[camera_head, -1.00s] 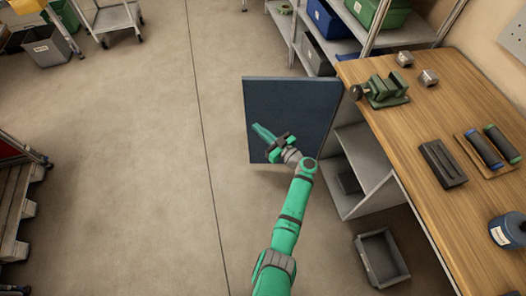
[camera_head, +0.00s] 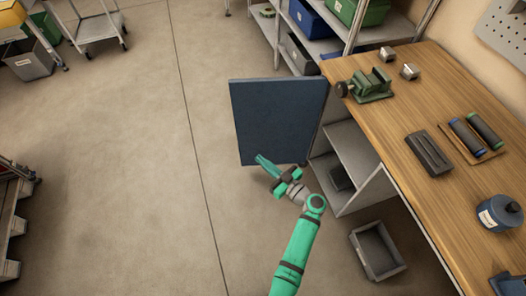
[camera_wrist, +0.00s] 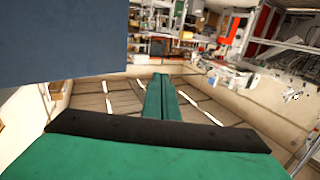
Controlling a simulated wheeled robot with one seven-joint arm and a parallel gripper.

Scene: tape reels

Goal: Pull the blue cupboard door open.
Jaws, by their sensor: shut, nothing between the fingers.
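The blue cupboard door (camera_head: 278,120) stands swung wide open, out from the workbench's cupboard, in the head view. The grey inner shelf (camera_head: 350,150) shows beside it. My gripper (camera_head: 262,163) is shut and empty, in front of the door's lower part in the head view; I cannot tell whether it touches the door. In the wrist view the door (camera_wrist: 60,45) fills the upper left, and the closed green fingers (camera_wrist: 161,95) point away below and right of its edge. No handle shows in these views.
The wooden workbench top (camera_head: 400,120) carries a green vise (camera_head: 370,85), a dark tray (camera_head: 428,152) and a blue container (camera_head: 497,213). An open grey bin (camera_head: 376,252) sits on the floor by the cupboard. Floor left of the door is clear.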

